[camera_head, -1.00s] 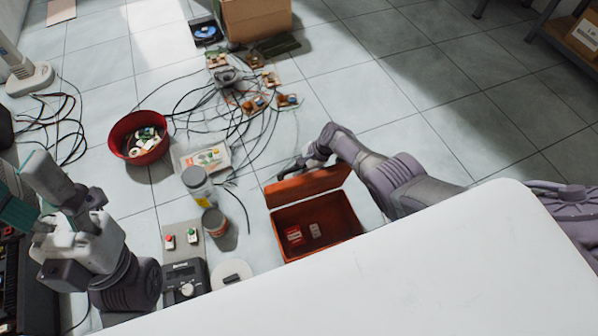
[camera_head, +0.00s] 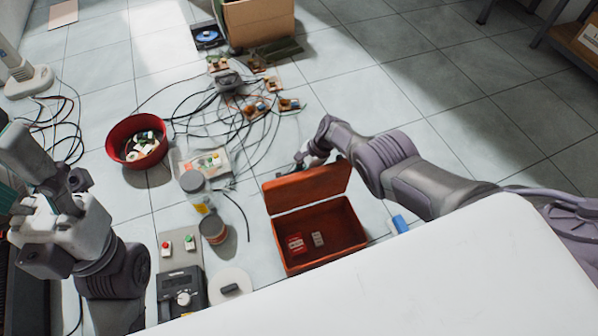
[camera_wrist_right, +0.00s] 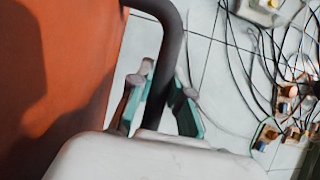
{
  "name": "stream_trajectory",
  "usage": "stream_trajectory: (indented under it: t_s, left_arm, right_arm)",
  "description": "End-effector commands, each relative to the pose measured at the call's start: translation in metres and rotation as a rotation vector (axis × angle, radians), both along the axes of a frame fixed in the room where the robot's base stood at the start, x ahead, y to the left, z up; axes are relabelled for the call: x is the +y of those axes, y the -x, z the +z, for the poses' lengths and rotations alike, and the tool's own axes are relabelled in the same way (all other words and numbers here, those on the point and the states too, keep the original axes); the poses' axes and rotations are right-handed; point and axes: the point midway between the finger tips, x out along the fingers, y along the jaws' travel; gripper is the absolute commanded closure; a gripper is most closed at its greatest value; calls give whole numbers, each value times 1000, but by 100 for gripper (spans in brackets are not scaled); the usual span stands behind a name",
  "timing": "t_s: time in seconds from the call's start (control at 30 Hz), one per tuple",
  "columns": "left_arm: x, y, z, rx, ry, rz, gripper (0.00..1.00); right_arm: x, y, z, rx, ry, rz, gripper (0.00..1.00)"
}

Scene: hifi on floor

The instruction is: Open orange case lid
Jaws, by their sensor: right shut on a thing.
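The orange case (camera_head: 350,238) stands open on the floor, its lid (camera_head: 305,190) raised at the back edge. Inside the case lie a small red item (camera_head: 296,243) and a small pale item (camera_head: 318,239). My right gripper (camera_head: 308,158) is behind the lid's upper edge. In the right wrist view my right gripper (camera_wrist_right: 158,98) is shut on the dark handle (camera_wrist_right: 172,45), with the orange lid (camera_wrist_right: 60,70) close at left. My left gripper (camera_head: 22,180) is at the left edge, well away from the case; its fingertips are partly cut off.
A white surface (camera_head: 400,285) fills the near foreground. Left of the case stand a jar (camera_head: 197,190), a can (camera_head: 213,227) and a dark meter (camera_head: 181,289). A red bowl (camera_head: 136,141) and tangled cables lie farther back.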

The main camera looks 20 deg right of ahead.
Motion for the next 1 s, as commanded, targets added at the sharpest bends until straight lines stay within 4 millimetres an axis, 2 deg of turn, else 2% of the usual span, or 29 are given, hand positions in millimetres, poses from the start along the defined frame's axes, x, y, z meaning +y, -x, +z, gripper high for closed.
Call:
stream_trajectory:
  t_s: [0.17, 0.2, 0.33, 0.37, 0.77, 1.0]
  left_arm:
    - [0, 0, 1, -1, 0, 0, 44]
    - [0, 0, 1, -1, 0, 0, 44]
    - [0, 0, 1, -1, 0, -1, 44]
    - [0, 0, 1, -1, 0, -1, 44]
    - [0, 0, -1, 2, 0, 1, 44]
    - [0, 0, -1, 1, 1, 0, 44]
  right_arm:
    - [0, -4, 3, -9, -2, -2, 100]
    - [0, -4, 3, -9, -2, -2, 79]
    - [0, -3, 3, -7, -1, -1, 57]
    - [0, -3, 2, -7, -1, -2, 55]
    - [-2, -1, 1, -2, -1, -2, 55]
    - [-8, -1, 11, -6, -2, -2, 55]
